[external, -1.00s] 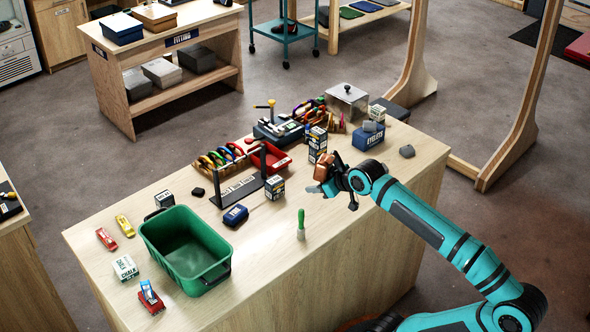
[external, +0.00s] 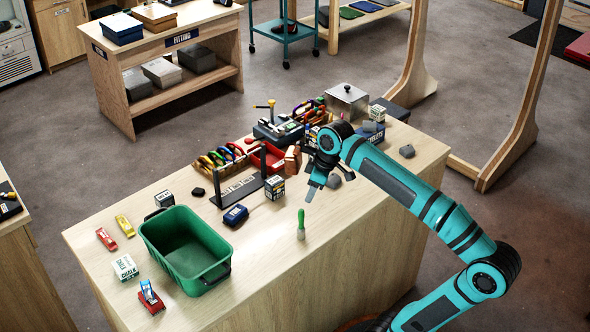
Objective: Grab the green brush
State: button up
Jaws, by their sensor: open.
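The green brush (external: 301,222) stands upright near the front edge of the wooden counter, its green handle up and its pale end down on the top. My gripper (external: 308,192) is open and points down, above the counter, a little up and right of the brush in the picture. Nothing shows between its fingers, and it is apart from the brush.
A green bin (external: 185,248) stands left of the brush. A dark blue pouch (external: 235,215), a small box (external: 275,187) and a black stand (external: 238,189) are behind it. The counter around the brush is clear.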

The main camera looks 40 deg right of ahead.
aim_at(301, 217)
jog(key=x, duration=0.8)
jog(key=shift+x, duration=2.6)
jog(key=shift+s, duration=0.15)
grip_shut()
